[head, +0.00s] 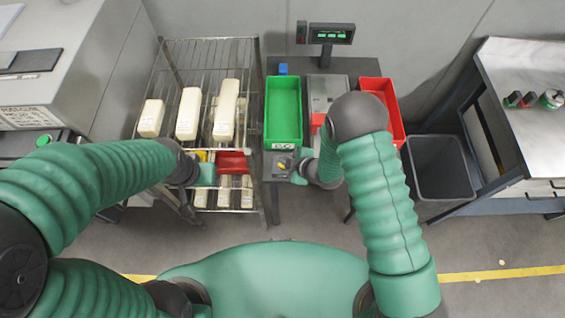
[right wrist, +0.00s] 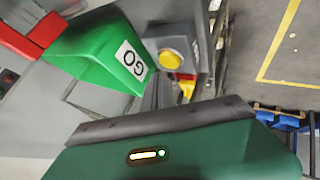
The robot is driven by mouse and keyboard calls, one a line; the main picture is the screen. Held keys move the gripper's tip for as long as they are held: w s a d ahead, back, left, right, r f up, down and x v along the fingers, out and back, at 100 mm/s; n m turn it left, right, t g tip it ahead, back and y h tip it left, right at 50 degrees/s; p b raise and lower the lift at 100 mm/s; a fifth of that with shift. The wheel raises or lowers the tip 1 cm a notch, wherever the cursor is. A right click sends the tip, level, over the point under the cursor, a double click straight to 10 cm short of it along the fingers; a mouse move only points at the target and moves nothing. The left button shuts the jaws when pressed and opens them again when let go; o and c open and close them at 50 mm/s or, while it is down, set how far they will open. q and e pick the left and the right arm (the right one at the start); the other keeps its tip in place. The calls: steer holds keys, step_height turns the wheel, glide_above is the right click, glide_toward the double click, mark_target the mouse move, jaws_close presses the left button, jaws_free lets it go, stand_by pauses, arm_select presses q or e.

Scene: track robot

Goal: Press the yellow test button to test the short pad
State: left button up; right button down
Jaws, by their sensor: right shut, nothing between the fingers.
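The yellow test button (head: 283,163) sits on a small grey box at the front of the bench, just below the green bin. It also shows in the right wrist view (right wrist: 172,60), uncovered. My right gripper (head: 297,178) is shut and empty, close beside the button box on its right; contact cannot be told. My left gripper (head: 207,174) is by the rack, near a red bin; its fingers are too small to read. I cannot tell which thing is the short pad.
The green bin (head: 283,112) bears a GO label. A red bin (head: 370,92) is partly hidden by my right arm. A display (head: 331,34) stands behind. Cream blocks (head: 188,113) lie on the wire rack (head: 165,62). A dark waste bin (head: 440,170) stands right.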

steer(key=shift+d+f+b, duration=0.35)
steer(key=shift+s+a, duration=0.1)
steer(key=shift+a, duration=0.05)
stand_by(0.4)
steer(key=shift+f+b, duration=0.45)
steer(key=shift+r, duration=0.15)
stand_by(0.4)
steer(key=shift+r+p, duration=0.6)
steer(key=shift+r, duration=0.1)
